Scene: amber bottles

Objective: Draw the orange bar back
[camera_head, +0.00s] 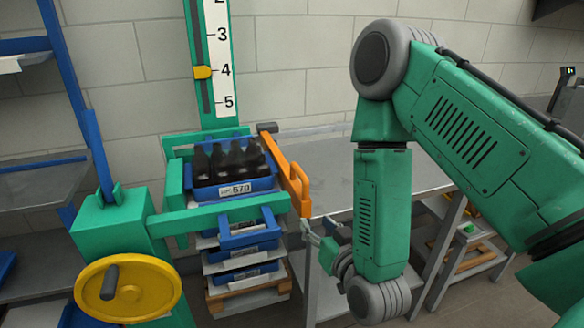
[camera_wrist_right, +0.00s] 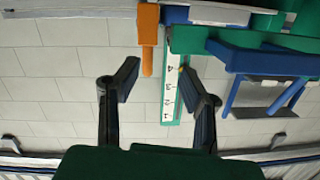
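The orange bar (camera_head: 281,164) runs diagonally beside the right side of the blue crate of dark bottles (camera_head: 235,188), with a looped handle at its near end. The bar also shows in the wrist view (camera_wrist_right: 148,30) at the top centre, its thin end near the gap between my fingertips. My right gripper (camera_head: 322,243) is below and to the right of the handle, apparently apart from it. In the wrist view my right gripper (camera_wrist_right: 160,68) has two dark fingers spread, with nothing held between them. My left gripper is not in view.
A green frame with a yellow handwheel (camera_head: 128,290) stands at left. A green post with a number scale (camera_head: 222,60) rises behind the crate. More blue crates (camera_head: 245,236) are stacked below. A grey metal table (camera_head: 330,165) lies right of the bar, partly behind my right arm.

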